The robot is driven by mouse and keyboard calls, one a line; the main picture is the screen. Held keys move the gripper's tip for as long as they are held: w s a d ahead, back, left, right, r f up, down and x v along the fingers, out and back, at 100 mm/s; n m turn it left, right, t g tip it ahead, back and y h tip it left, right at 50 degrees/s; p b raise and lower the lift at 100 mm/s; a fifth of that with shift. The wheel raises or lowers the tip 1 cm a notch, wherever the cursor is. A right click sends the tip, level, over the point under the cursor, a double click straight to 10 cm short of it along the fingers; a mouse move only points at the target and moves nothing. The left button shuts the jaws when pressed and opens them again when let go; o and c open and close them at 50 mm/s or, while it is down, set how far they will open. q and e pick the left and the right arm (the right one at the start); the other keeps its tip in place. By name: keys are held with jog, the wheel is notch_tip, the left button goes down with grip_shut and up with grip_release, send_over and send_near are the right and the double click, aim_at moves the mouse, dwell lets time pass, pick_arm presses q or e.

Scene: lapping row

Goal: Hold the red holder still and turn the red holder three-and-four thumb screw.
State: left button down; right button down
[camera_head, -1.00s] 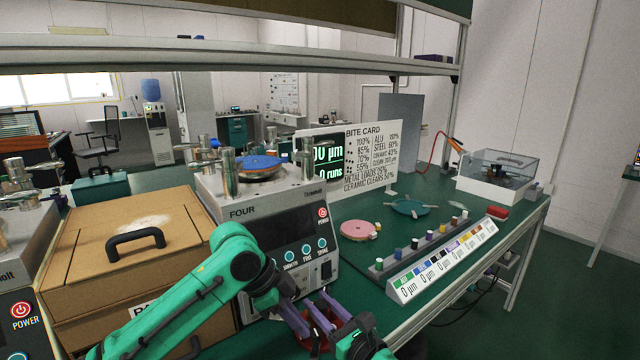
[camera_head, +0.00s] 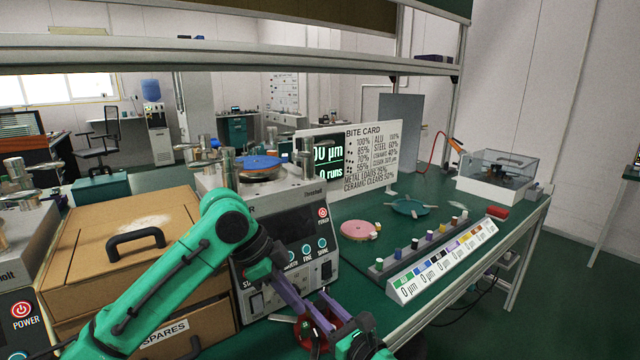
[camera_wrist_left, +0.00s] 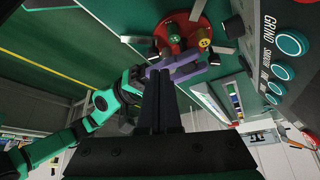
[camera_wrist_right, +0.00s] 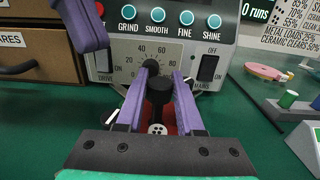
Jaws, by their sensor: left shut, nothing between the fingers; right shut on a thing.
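The red holder (camera_head: 318,322) is at the bench's front edge below the grey machine, partly hidden by purple fingers. In the left wrist view it is a red disc (camera_wrist_left: 180,22) with a green-faced screw (camera_wrist_left: 174,37), a yellow-faced one (camera_wrist_left: 205,43) and dark posts. My right gripper (camera_wrist_right: 160,84) is shut on the holder's black central part; a white dotted face (camera_wrist_right: 157,129) and some red show between its fingers. My left gripper (camera_wrist_left: 158,74) is shut and empty, beside the holder. I cannot tell which screw is three-and-four.
The grey machine (camera_wrist_right: 135,55) with dial and buttons stands close behind the holder. Wooden drawers (camera_head: 125,250) are to its left. A pink disc (camera_head: 357,230), a teal disc (camera_head: 410,207) and a labelled rack (camera_head: 440,262) lie to the right. Green bench is open between them.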

aim_at(316, 339)
pick_arm(q)
jog(key=f+y, duration=0.1)
jog(key=f, duration=0.1)
jog(key=s+f+y, duration=0.1)
jog(key=f, duration=0.1)
jog(key=f+y, duration=0.1)
jog(key=f, duration=0.1)
jog(key=shift+s+d, duration=0.35)
jog(key=shift+d, duration=0.05)
jog(key=shift+r, duration=0.1)
jog(key=shift+w+d, duration=0.15)
jog(key=shift+d, duration=0.2)
dwell(0.7)
jog(key=shift+w, duration=0.5)
dwell(0.4)
